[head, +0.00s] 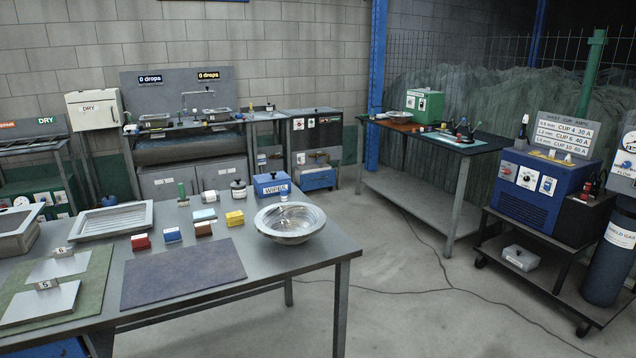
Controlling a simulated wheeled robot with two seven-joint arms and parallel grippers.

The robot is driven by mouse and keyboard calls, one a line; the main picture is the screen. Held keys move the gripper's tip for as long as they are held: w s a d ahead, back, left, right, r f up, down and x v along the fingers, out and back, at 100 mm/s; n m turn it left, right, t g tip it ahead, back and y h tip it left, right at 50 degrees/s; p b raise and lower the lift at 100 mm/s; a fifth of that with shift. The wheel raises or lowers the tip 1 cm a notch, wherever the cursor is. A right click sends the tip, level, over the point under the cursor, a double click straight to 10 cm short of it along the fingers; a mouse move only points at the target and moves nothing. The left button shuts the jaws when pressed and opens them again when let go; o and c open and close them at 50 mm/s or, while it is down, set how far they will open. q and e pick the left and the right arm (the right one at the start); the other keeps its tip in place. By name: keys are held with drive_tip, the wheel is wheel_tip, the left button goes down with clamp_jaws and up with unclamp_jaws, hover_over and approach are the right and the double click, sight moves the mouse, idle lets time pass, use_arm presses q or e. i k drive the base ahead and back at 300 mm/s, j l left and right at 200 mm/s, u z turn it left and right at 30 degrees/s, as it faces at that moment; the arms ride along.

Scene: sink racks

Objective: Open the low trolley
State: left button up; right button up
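A dark wheeled trolley (552,277) stands at the right with casters on the floor. A blue welding machine (540,190) and a sign of settings stand on its top, and a grey lidded box (521,257) lies on its low shelf. I see no door or drawer on this trolley. A low blue drawer-like unit (318,179) sits under the grey cabinet at the back; its front looks shut, and I cannot tell whether it is a trolley. Neither of my grippers is in view.
A grey steel table (300,262) with a metal bowl (290,222), trays and small boxes fills the left foreground. A sink bench (190,140) stands at the back wall. A dark-topped table (470,148) stands at centre right. Concrete floor (400,290) is open between, crossed by cables.

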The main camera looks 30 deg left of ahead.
sight(312, 176)
drive_tip(key=i+j+u, duration=0.1)
drive_tip(key=i, duration=0.3)
drive_tip(key=i+j, duration=0.1)
drive_tip(key=i, duration=0.35)
drive_tip(key=i+z, duration=0.25)
drive_tip(key=i, duration=0.25)
drive_tip(key=i+z, duration=0.2)
drive_tip(key=i, duration=0.35)
drive_tip(key=i+j+z, duration=0.25)
drive_tip(key=i, duration=0.2)
drive_tip(key=i+u, duration=0.25)
drive_tip(key=i, duration=0.25)
drive_tip(key=i+l+u, duration=0.3)
drive_tip(key=i, duration=0.2)
drive_tip(key=i+j+u, duration=0.2)
drive_tip(key=u, duration=0.2)
drive_tip(key=i+j+u, duration=0.1)
drive_tip(key=i+u, duration=0.6)
drive_tip(key=u, duration=0.15)
drive_tip(key=i+l+u, duration=0.1)
drive_tip(key=i+u, duration=0.65)
drive_tip(key=i, duration=1.65)
drive_tip(key=i+j, duration=0.1)
drive_tip(key=i, duration=0.85)
drive_tip(key=i+j, duration=0.15)
drive_tip(key=i, duration=0.85)
